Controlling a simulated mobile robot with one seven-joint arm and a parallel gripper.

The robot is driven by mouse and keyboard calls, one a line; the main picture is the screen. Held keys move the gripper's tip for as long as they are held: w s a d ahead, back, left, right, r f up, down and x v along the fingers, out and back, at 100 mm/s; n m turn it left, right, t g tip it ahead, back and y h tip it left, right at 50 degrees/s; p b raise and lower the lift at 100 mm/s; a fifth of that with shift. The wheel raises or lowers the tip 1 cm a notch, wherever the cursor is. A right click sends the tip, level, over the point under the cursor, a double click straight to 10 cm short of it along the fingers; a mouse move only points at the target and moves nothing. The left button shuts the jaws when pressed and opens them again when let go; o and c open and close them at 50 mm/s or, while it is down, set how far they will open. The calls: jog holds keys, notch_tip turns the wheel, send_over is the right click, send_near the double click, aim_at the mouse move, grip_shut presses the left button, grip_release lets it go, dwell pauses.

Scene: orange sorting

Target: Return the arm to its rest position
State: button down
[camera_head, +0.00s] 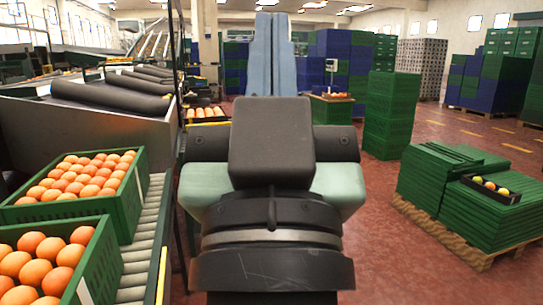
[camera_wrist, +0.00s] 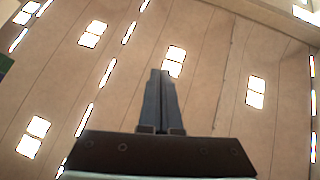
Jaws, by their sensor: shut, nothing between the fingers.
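My arm stands in the middle of the head view, folded up close in front of the camera, and its dark and pale green links block the centre of the picture. Behind the fingers is only the brown ceiling (camera_wrist: 215,60) with bright skylights, so the gripper points upward.
Green crates of oranges (camera_head: 128,208) and (camera_head: 105,262) sit on a roller conveyor (camera_head: 150,215) close at left. At right, stacked green crates (camera_head: 490,215) rest on a wooden pallet (camera_head: 430,228), with a small dark tray (camera_head: 490,192) on top. Red floor (camera_head: 390,260) is open at lower right.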

notch_tip(320, 180, up, 42)
jog(key=s+t+p, duration=0.1)
jog(key=s+p, duration=0.1)
jog(key=p, duration=3.5)
jog(key=shift+f, duration=0.2)
jog(key=shift+a, duration=0.1)
